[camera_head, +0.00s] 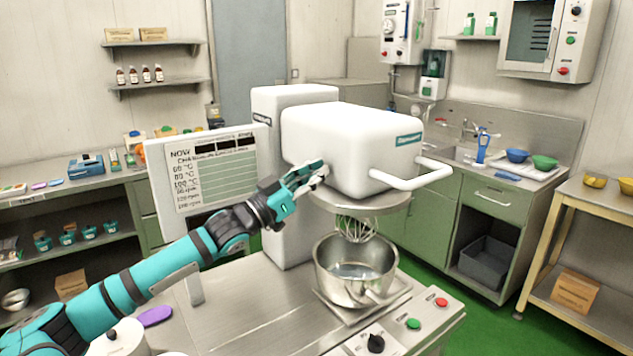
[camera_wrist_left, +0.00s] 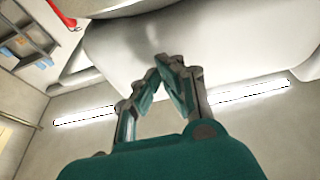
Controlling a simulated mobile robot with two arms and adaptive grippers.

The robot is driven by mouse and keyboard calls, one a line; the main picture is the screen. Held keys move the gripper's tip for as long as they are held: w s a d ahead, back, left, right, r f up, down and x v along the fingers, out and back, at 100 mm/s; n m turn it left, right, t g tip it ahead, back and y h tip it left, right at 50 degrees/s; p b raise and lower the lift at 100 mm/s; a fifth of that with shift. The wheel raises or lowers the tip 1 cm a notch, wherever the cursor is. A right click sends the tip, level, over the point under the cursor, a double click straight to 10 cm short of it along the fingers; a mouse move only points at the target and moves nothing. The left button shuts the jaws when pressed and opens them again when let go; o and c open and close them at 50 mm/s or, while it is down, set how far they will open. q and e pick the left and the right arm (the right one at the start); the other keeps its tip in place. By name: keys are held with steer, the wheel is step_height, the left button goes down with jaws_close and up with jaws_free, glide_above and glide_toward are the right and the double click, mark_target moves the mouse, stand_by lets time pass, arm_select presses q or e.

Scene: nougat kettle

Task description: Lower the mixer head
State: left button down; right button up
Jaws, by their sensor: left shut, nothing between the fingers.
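The white mixer head (camera_head: 345,140) is above the steel bowl (camera_head: 355,272), with a whisk (camera_head: 357,228) hanging beneath it near the bowl's mouth. A white bar handle (camera_head: 410,178) sticks out at the head's front right. My left gripper (camera_head: 318,170) is shut and empty at the head's left side, close to its surface; I cannot tell whether it touches. In the left wrist view, the fingers (camera_wrist_left: 165,68) come together in front of the pale head (camera_wrist_left: 200,45). My right gripper is not in view.
A sign board (camera_head: 208,170) stands left of the mixer, behind my left arm. The steel table (camera_head: 245,310) carries a control panel with a black knob (camera_head: 376,343), a green button (camera_head: 413,323) and a red button (camera_head: 441,302). A purple item (camera_head: 156,316) lies at left.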

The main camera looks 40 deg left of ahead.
mark_target(331, 178)
arm_select(q)
steer(key=shift+f+p, duration=0.35)
steer(key=shift+f, duration=1.25)
step_height(331, 178, down, 18)
steer(key=b, duration=0.9)
steer(key=shift+s, duration=0.1)
step_height(331, 178, up, 4)
steer(key=r+p, duration=0.1)
steer(key=p, duration=0.3)
steer(key=b+v, duration=0.2)
steer(key=v, duration=0.8)
steer(key=shift+f, duration=0.3)
